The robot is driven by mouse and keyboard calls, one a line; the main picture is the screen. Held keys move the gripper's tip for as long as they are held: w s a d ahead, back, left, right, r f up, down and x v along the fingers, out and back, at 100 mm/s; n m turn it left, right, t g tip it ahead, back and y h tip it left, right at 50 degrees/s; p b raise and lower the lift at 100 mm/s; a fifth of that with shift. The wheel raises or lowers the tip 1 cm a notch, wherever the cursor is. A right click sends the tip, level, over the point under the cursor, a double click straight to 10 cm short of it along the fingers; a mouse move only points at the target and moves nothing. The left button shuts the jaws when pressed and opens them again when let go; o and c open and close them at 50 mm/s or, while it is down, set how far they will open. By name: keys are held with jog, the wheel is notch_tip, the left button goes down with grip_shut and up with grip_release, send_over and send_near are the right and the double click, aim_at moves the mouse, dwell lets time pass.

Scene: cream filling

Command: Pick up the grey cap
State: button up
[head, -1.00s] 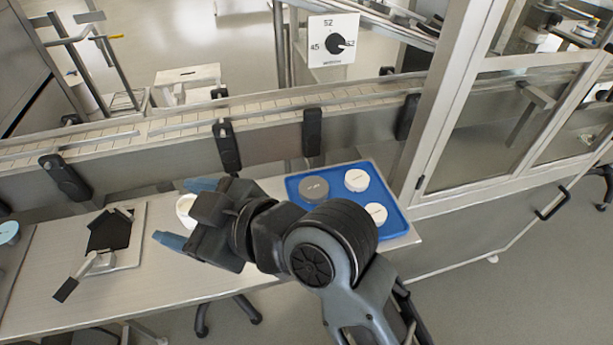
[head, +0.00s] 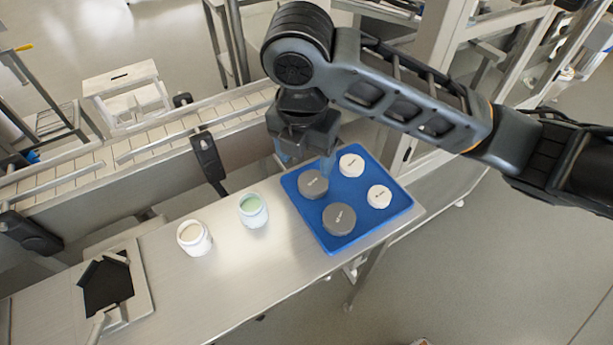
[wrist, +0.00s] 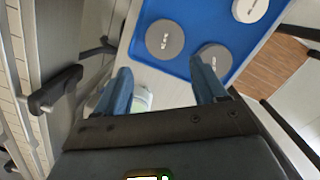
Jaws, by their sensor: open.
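Two grey caps lie flat in the blue tray (head: 391,221): one at the tray's back left (head: 313,184), one at its front (head: 339,220). Two white caps (head: 351,165) (head: 379,196) lie along its right side. My gripper (head: 306,163) is open and empty, pointing down above the tray's back left corner, close to the back-left grey cap. In the wrist view, one grey cap (wrist: 165,39) shows beyond and between the blue fingertips (wrist: 163,72). Another grey cap (wrist: 216,56) is partly behind the right finger.
A white jar (head: 194,239) and a jar with pale green content (head: 253,212) stand left of the tray on the steel table (head: 222,276). A conveyor (head: 130,160) runs behind the table. A black device on a plate (head: 108,284) sits at the table's left.

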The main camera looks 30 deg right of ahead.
aim_at(313, 181)
jog(key=shift+d, duration=0.45)
jog(key=shift+d+f, duration=0.1)
jog(key=shift+f, duration=0.3)
jog(key=shift+w+d+f+p, duration=0.2)
jog(key=shift+f+p, duration=0.1)
jog(key=shift+f, duration=1.45)
jog(key=shift+w+d+f+p, duration=0.15)
jog(key=shift+f+p, duration=0.1)
jog(key=shift+f, duration=1.45)
jog(key=shift+s, duration=0.1)
jog(key=c, duration=0.7)
jog(key=shift+r, duration=0.15)
